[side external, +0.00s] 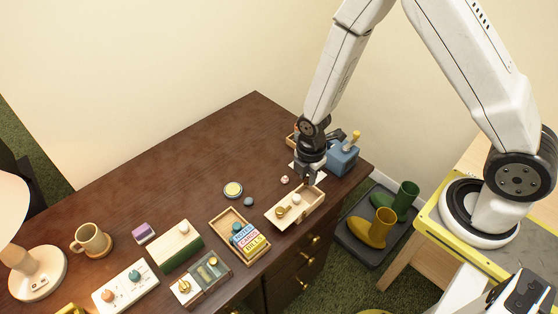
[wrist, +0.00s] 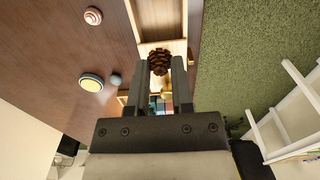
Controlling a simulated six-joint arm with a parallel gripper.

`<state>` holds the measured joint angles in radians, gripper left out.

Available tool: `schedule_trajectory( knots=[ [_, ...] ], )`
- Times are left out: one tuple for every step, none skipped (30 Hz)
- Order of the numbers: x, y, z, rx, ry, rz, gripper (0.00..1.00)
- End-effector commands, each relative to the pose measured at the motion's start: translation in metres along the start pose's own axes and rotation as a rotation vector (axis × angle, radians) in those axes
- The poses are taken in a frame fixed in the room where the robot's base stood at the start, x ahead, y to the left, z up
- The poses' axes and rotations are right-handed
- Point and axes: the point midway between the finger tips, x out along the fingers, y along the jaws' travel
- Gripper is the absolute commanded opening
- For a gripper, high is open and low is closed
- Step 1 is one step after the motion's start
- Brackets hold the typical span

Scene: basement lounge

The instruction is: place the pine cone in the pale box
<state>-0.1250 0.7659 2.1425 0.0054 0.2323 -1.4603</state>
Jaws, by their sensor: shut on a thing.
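My gripper (wrist: 160,64) is shut on a brown pine cone (wrist: 159,61), held between the fingertips in the wrist view. In the side view my gripper (side external: 310,178) points down near the right end of the desk, and the cone is hard to make out there. A pale wooden box (side external: 304,211) sits just below the gripper near the desk's front edge. The box holds a brass-coloured object and a small pale round one. The pale box (wrist: 136,20) also shows beneath and beyond the cone in the wrist view, which hides part of it.
A tray of coloured labelled blocks (side external: 247,237) lies left of the box. A yellow-topped tin (side external: 233,189), a small blue-grey ball (side external: 248,201) and a swirled round object (side external: 284,180) stand behind. A blue object (side external: 343,159) stands to the right. The desk's back left is clear.

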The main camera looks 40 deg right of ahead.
Motion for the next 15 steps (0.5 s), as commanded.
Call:
schedule_trajectory(
  knots=[
    [0.001, 0.0, 0.0, -0.004, 0.0, 0.0, 0.0],
    [0.001, 0.001, 0.001, -0.005, 0.0, 0.0, 0.0],
    [0.001, 0.001, 0.001, -0.006, 0.0, 0.0, 0.0],
    [0.001, 0.001, 0.001, -0.006, 0.0, 0.0, 0.0],
    [0.001, 0.0, 0.001, -0.006, 0.0, 0.0, 0.0],
    [0.002, 0.0, 0.0, -0.005, 0.0, 0.0, 0.0],
    [0.003, 0.0, 0.0, -0.005, 0.0, -0.001, 0.0],
    [0.005, 0.0, 0.0, -0.005, 0.0, -0.001, 0.0],
    [0.007, 0.0, 0.0, -0.005, 0.0, -0.002, 0.0],
    [0.01, 0.0, 0.0, -0.005, 0.0, -0.002, 0.0],
    [0.012, 0.0, 0.0, -0.005, 0.0, -0.002, 0.0],
    [0.016, 0.0, 0.0, -0.005, 0.0, -0.003, 0.0],
    [0.019, -0.001, 0.0, -0.005, -0.001, -0.004, 0.0],
    [0.022, 0.0, 0.0, -0.005, 0.0, -0.003, 0.0],
    [0.026, 0.0, 0.0, -0.004, 0.0, -0.002, 0.0]
  ],
)
